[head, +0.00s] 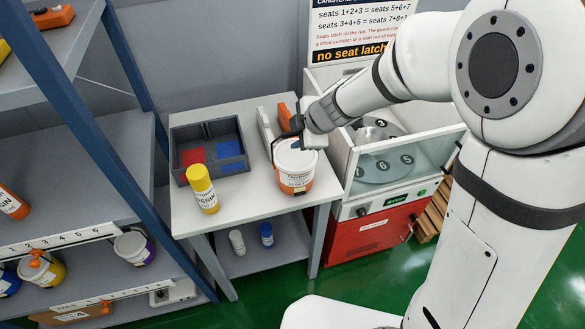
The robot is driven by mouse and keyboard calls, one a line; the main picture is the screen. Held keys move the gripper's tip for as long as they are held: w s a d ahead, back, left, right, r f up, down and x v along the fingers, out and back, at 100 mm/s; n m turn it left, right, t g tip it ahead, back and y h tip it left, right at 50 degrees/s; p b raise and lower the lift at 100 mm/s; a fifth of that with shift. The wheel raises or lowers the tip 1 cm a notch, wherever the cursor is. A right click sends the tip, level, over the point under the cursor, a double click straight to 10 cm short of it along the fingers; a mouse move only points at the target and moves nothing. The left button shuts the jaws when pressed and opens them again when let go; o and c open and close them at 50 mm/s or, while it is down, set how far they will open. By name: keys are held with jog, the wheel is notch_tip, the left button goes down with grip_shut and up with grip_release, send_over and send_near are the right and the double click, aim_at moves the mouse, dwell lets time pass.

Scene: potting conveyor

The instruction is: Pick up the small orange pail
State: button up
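A small white pail with an orange band and label (296,181) stands upright near the right front of the grey table (235,112). Its pale lid faces up. My gripper (285,134) is just behind and above the pail, with the wrist coming in from the upper right. Dark gripper parts lie close to the pail's back rim. I cannot tell whether they touch it, or whether the fingers are open or shut. An orange piece (284,116) and a pale upright bar (265,131) show beside the gripper; what they belong to is unclear.
A yellow canister (202,189) stands left of the pail, before a dark divided tray (178,134) with red and blue inserts. A white machine with a glass guard (408,167) is close on the right. A blue-framed shelf (75,100) holding pails stands left.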

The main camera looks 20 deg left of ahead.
aim_at(293, 152)
jog(key=b+x, duration=0.1)
jog(key=x, duration=0.3)
jog(key=shift+w+d, duration=0.15)
jog(key=shift+r, duration=0.15)
jog(key=shift+c, duration=0.6)
jog(key=c, duration=0.7)
grip_shut()
